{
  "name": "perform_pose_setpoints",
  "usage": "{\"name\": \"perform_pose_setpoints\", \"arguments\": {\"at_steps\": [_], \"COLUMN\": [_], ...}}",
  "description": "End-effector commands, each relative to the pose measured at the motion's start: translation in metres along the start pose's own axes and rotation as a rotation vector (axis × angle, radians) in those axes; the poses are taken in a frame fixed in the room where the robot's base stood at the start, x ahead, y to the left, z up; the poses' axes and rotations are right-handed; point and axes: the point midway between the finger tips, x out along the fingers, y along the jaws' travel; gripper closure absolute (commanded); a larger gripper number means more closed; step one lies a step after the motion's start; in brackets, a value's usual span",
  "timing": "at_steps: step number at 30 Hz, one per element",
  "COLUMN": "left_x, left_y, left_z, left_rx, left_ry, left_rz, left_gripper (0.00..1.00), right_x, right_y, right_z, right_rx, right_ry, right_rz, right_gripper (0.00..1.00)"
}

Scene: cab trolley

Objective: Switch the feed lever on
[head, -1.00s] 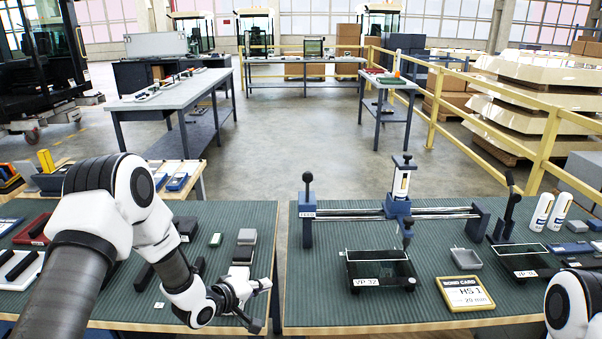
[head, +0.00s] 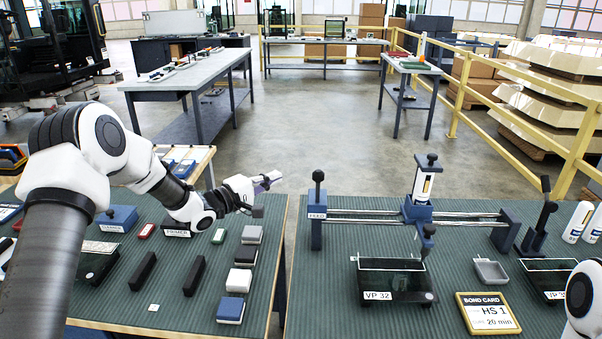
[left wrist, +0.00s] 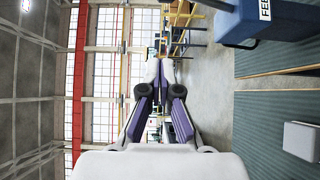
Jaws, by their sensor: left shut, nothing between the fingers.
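The feed lever (head: 318,190) is a short post with a round black knob, standing upright on the blue block (head: 316,234) labelled FEED. The block is at the left end of a twin-rail slide. My left gripper (head: 272,178) is left of the lever at about knob height, apart from it, shut and empty, with fingers pointing right. In the left wrist view the shut fingers (left wrist: 160,70) show at the centre, and part of the FEED block (left wrist: 255,18) is at the top right. My right gripper is out of view.
A clear tray labelled VP 32 (head: 384,278) sits below the slide's carriage (head: 418,210). A bond card (head: 487,313) lies right of it. A second black lever (head: 542,215) stands at the slide's right. Several small blocks lie on the left mat; a gap separates the two benches.

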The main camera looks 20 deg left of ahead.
Motion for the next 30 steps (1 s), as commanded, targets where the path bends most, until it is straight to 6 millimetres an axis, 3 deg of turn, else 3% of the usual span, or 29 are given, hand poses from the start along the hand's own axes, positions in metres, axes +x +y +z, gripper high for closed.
{"name": "perform_pose_setpoints", "arguments": {"at_steps": [5,17,24,30], "left_x": [0.021,0.098,0.088,0.085], "left_y": [0.0,0.0,0.002,-0.001], "left_z": [0.001,0.001,0.032,0.039], "left_rx": [0.004,0.002,-0.002,0.001], "left_ry": [-0.003,-0.002,-0.002,-0.001], "left_rz": [-0.003,-0.002,-0.003,-0.002], "left_gripper": [1.0,1.0,1.0,1.0], "right_x": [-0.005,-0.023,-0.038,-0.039], "right_y": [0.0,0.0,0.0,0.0], "right_z": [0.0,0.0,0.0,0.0], "right_rx": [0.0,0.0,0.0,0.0], "right_ry": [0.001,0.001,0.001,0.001], "right_rz": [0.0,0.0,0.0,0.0], "right_gripper": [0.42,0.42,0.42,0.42]}}
